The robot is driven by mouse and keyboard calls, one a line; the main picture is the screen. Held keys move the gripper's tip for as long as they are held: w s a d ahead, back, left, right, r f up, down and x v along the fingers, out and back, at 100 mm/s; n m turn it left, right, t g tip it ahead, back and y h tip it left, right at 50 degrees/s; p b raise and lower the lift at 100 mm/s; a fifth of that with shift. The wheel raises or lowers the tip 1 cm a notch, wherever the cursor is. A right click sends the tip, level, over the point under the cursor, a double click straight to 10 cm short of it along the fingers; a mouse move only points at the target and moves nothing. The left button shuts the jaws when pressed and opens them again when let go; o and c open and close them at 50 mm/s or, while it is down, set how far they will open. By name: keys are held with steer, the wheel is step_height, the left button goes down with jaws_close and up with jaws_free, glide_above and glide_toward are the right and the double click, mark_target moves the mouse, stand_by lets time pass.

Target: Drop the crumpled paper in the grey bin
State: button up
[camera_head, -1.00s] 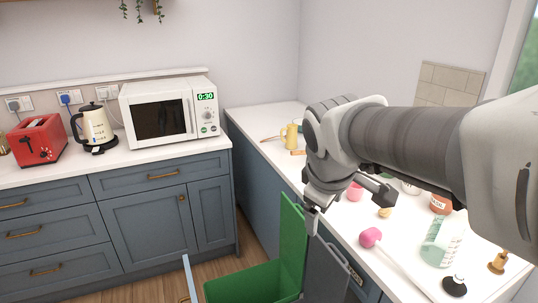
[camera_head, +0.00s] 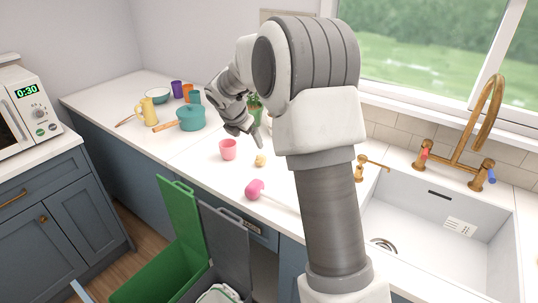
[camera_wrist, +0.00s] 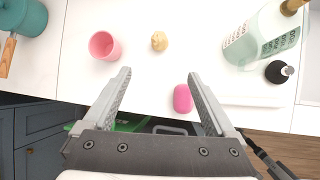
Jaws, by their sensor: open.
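The crumpled paper (camera_head: 260,160) is a small beige ball on the white counter, right of a pink cup. In the wrist view the paper (camera_wrist: 159,41) lies beyond my fingertips, roughly centred between them and apart from them. My gripper (camera_wrist: 160,80) is open and empty; in the head view my gripper (camera_head: 246,122) is above the counter behind the paper. The grey bin (camera_head: 226,238) stands open below the counter front, beside the green bin (camera_head: 160,276). A white liner shows inside the grey bin.
A teal pot (camera_head: 190,118) and yellow mug (camera_head: 147,109) stand further left. The sink (camera_head: 440,225) is at right, partly behind my arm. A bottle (camera_wrist: 262,38) shows in the wrist view.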

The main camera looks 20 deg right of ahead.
steer(key=f, duration=0.1)
glide_toward(260, 157)
steer(key=x, duration=0.4)
steer(key=shift+f, duration=0.4)
steer(key=shift+w+x, duration=0.2)
steer(key=shift+x, duration=2.75)
steer(key=shift+r, duration=0.1)
jaws_close()
steer(key=shift+r, duration=0.1)
step_height(260, 157, up, 10)
steer(key=shift+f, duration=0.15)
